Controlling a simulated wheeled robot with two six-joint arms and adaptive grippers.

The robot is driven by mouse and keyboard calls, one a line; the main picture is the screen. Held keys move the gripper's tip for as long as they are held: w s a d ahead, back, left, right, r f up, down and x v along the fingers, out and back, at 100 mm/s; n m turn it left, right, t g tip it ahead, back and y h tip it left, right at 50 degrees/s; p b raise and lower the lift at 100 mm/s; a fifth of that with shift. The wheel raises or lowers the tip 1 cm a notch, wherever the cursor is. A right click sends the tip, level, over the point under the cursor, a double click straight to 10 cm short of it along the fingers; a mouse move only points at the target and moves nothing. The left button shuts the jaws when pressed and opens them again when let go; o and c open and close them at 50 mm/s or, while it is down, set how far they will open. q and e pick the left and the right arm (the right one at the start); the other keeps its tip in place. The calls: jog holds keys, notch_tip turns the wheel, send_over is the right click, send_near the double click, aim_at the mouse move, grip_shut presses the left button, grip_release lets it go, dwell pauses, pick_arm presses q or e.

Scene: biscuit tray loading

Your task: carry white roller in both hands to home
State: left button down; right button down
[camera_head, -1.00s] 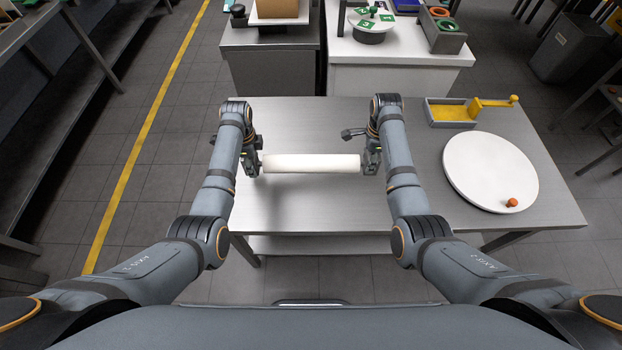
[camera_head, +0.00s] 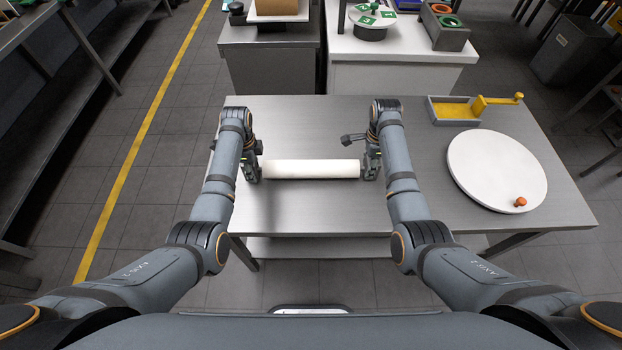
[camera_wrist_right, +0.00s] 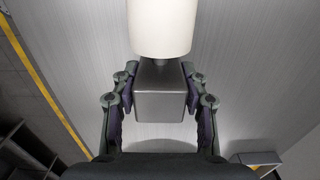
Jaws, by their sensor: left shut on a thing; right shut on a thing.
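The white roller (camera_head: 311,169) lies level across the picture between my two grippers, over the steel table (camera_head: 300,215). My left gripper (camera_head: 252,170) is shut on the roller's left end. My right gripper (camera_head: 371,169) is shut on its right end. In the right wrist view the right gripper (camera_wrist_right: 160,98) has its fingers on both sides of a grey block-shaped handle (camera_wrist_right: 160,92), with the white roller (camera_wrist_right: 161,27) beyond it. I cannot tell the exact gap between roller and table.
A round white board (camera_head: 496,170) with a small orange knob (camera_head: 520,202) lies at the table's right. A grey tray with a yellow inside (camera_head: 454,110) stands behind it. A grey cabinet (camera_head: 270,60) and a white counter (camera_head: 400,75) stand beyond the table.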

pick_arm(q)
jog(key=shift+w+f+b, duration=0.1)
jog(key=shift+f+b, duration=0.25)
jog(key=shift+f, duration=0.2)
pick_arm(e)
jog(key=shift+f, duration=0.55)
pick_arm(q)
jog(key=c, duration=0.7)
grip_release()
jog(key=shift+r, duration=0.25)
pick_arm(e)
jog(key=c, duration=0.7)
grip_release()
jog(key=shift+r, duration=0.25)
pick_arm(q)
notch_tip(320, 180, up, 12)
pick_arm(e)
notch_tip(320, 180, up, 12)
pick_arm(q)
jog(key=shift+s+f, duration=0.1)
jog(key=shift+s, duration=0.1)
pick_arm(e)
jog(key=shift+s+f, duration=0.1)
